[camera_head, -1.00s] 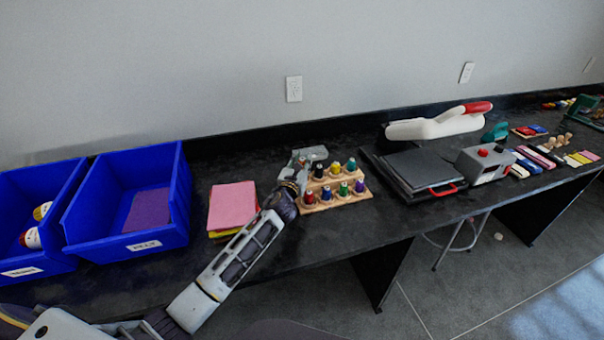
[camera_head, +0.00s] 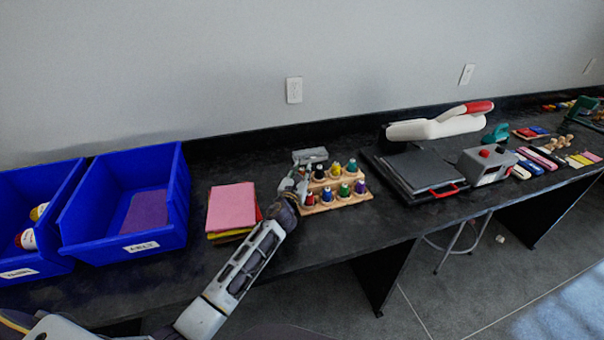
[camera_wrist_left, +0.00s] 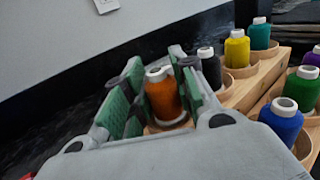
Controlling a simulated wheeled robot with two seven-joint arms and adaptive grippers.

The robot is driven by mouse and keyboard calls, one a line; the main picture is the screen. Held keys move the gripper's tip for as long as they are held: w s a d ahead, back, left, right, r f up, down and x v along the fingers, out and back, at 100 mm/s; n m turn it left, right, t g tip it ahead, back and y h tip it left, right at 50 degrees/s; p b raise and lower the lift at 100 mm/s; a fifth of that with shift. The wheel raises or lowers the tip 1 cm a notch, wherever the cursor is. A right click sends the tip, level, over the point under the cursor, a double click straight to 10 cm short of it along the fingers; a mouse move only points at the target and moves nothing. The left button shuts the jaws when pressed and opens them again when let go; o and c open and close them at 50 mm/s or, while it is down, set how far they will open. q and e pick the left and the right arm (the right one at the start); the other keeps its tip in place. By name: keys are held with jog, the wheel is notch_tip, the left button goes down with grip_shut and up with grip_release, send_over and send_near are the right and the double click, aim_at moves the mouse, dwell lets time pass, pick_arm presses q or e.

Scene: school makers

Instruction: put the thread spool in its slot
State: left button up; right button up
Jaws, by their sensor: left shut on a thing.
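An orange thread spool (camera_wrist_left: 163,97) stands upright between the green-padded fingers of my left gripper (camera_wrist_left: 155,92), which is shut on it. Pale wood shows around the spool's base, at the end of the back row of the wooden spool rack (camera_wrist_left: 243,95). I cannot tell whether the spool is fully seated. In the head view my left gripper (camera_head: 303,174) is at the left end of the rack (camera_head: 333,206) and hides the orange spool. My right gripper is not in view.
The rack's other slots hold several spools, with a black one (camera_wrist_left: 209,68) close beside the gripper. A stack of colored sheets (camera_head: 231,208) and blue bins (camera_head: 125,205) are to the left. A heat press (camera_head: 420,170) stands to the right.

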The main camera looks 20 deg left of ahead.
pick_arm(q)
jog(key=shift+r, duration=0.1)
jog(key=shift+f, duration=0.35)
jog(key=o, duration=0.9)
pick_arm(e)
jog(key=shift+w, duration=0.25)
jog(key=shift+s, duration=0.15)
